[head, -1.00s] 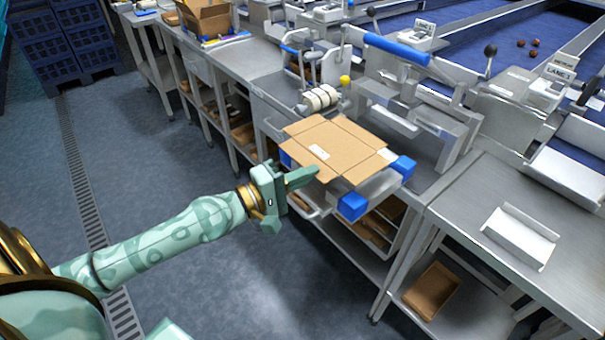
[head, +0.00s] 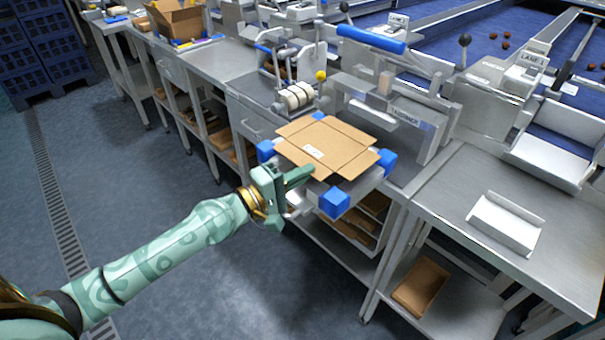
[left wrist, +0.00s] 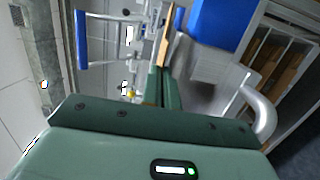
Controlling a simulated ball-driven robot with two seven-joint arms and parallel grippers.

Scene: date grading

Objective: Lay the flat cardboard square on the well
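The flat cardboard square (head: 338,142), brown with creases and a small white label, lies level over the well, whose blue corner blocks (head: 335,203) show around its edges. I cannot tell whether it touches the blocks. My left gripper (head: 298,176) is at its near left edge, fingers close together on it. In the left wrist view the cardboard (left wrist: 167,40) shows edge-on, running out from between the two green fingers (left wrist: 160,80). Most of the well is hidden under the cardboard. My right gripper is not in view.
A metal frame with a blue-handled bar (head: 370,39) stands just behind the well. White rollers (head: 295,97) and a yellow knob are behind left. A white tray (head: 505,224) lies on the steel bench at right. Open floor (head: 130,150) lies to the left.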

